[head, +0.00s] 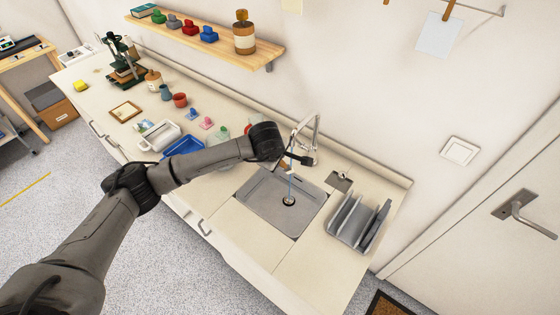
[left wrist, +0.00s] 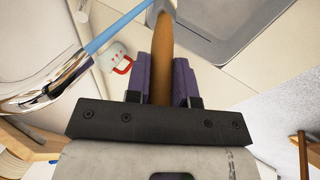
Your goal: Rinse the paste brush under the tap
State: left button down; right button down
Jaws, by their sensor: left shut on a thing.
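My left gripper (head: 284,166) is over the back left part of the sink (head: 262,203), close to the tap (head: 316,128). In the left wrist view its purple fingers (left wrist: 162,80) are shut on the brown handle of the paste brush (left wrist: 162,55). The brush's grey far end points toward the sink, close beside a blue stream of water (left wrist: 112,32) from the chrome tap (left wrist: 45,88). I cannot tell whether the water touches the bristles. In the head view the stream falls toward the drain (head: 288,201). My right gripper is not in view.
A grey rack (head: 350,222) stands right of the sink. A white mug with a red handle (left wrist: 117,57) is near the tap. A blue tray (head: 184,146) and white container (head: 157,139) sit left, behind my arm. The counter front of the sink is clear.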

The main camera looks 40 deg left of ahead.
pick_arm(q)
jog(key=shift+w+a, duration=0.2)
jog(key=shift+a, duration=0.2)
jog(key=shift+s+d, duration=0.1)
jog(key=shift+d, duration=0.1)
jog(key=shift+s+d, duration=0.2)
jog(key=shift+d, duration=0.15)
jog(key=s+a, duration=0.3)
jog(key=s, duration=0.4)
jog(key=shift+a, duration=0.4)
dwell(0.4)
dwell(1.1)
jog(key=s+a+r, duration=0.2)
jog(key=s+r, duration=0.2)
jog(key=shift+s+a+p, duration=0.2)
jog(key=shift+a+p, duration=0.05)
jog(key=shift+p, duration=0.2)
dwell(1.1)
